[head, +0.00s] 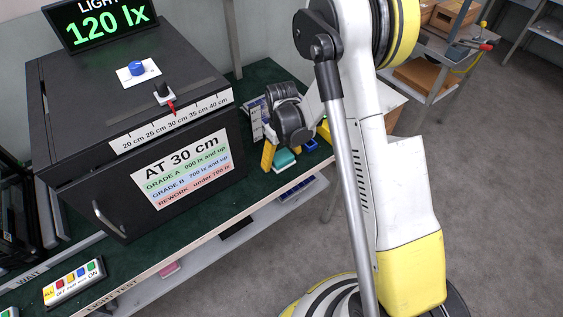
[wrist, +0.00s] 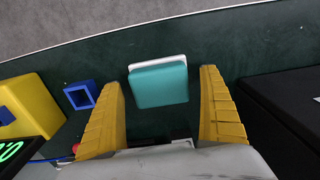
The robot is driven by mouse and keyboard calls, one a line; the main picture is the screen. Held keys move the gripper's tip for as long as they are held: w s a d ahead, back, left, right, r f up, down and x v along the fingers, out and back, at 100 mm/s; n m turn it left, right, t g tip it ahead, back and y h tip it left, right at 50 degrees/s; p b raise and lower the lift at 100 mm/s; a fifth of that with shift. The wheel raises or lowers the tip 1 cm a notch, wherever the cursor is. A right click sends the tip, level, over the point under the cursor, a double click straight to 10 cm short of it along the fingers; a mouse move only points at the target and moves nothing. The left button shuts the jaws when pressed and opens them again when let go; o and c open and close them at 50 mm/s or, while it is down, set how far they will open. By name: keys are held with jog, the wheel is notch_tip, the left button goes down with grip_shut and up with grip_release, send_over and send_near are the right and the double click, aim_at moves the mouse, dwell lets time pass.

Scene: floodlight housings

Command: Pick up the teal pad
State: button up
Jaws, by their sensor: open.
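The teal pad (wrist: 159,85) lies on the dark green bench top, with a white edge showing along its far side in the wrist view. In the head view the teal pad (head: 284,160) shows partly under my gripper (head: 295,146). In the wrist view my gripper (wrist: 160,80) is open, one yellow finger on each side of the pad. Gaps show between the pad and both fingers, and nothing is held. I cannot tell how high the fingertips are above the bench.
A large black test box (head: 135,140) stands left of my gripper in the head view. A blue square holder (wrist: 81,95) and a yellow block (wrist: 32,105) lie left of the pad in the wrist view. The bench's front edge (wrist: 150,22) is just beyond the pad.

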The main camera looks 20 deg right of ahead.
aim_at(283, 155)
jog(key=shift+r, duration=0.1)
jog(key=c, duration=1.3)
jog(key=shift+o, duration=0.2)
jog(key=shift+r, duration=0.15)
jog(key=shift+r+p, duration=0.3)
jog(key=r, duration=0.1)
jog(key=r+p, duration=0.2)
jog(key=r, duration=0.1)
jog(key=shift+s+d, duration=0.1)
jog(key=shift+d, duration=0.15)
jog(key=s+d+r+p, duration=0.3)
jog(key=d+r, duration=0.3)
jog(key=d, duration=0.4)
jog(key=shift+s+d, duration=0.15)
jog(key=shift+d, duration=0.2)
